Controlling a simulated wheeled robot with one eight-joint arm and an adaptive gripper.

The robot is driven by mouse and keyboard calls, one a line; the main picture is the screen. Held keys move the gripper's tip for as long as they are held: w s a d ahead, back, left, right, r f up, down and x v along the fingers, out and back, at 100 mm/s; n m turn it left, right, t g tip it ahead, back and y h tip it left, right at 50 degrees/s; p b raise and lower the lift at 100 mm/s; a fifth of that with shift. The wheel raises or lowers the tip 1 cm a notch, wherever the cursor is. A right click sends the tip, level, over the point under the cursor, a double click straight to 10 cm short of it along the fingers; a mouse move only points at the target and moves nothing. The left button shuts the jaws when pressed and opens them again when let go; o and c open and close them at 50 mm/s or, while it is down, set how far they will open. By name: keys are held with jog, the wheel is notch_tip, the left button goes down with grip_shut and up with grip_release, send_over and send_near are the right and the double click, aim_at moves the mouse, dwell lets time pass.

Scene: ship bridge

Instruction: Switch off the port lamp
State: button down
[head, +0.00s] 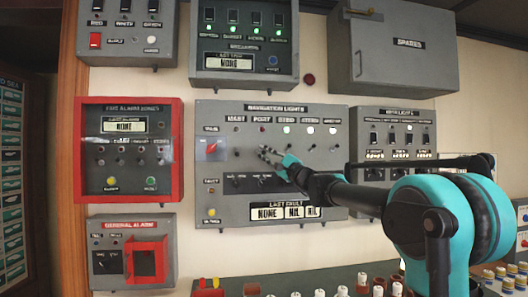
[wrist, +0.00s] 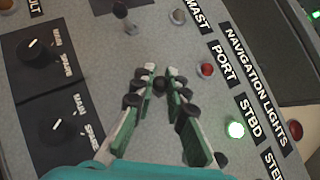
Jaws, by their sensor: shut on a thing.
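The navigation lights panel (head: 225,196) is grey and fixed to the wall. Its port lamp (head: 262,130) is dull red and looks unlit; in the wrist view the port lamp (wrist: 206,70) sits beside the PORT label (wrist: 222,62). My gripper (head: 268,153) is at the switch row below that lamp. In the wrist view my gripper (wrist: 160,82) has its fingers closed around the dark knob of the port switch (wrist: 160,85). The fingers partly hide the switch, so its exact position is unclear.
The mast switch (wrist: 122,11) stands close to the left. The starboard lamp (wrist: 236,129) glows green. Black rotary knobs (wrist: 55,125) lie below the switch row. A red-framed fire alarm panel (head: 177,150) is left; a grey panel (head: 395,113) is right.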

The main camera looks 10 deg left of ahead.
jog(key=shift+w+f+n+g+y, duration=0.1)
jog(key=shift+f+n+g+y, duration=0.25)
jog(key=shift+n+y, duration=0.7)
jog(key=c, duration=1.5)
grip_release()
jog(key=v, duration=1.2)
jog(key=shift+a+f, duration=0.1)
jog(key=shift+f, duration=0.05)
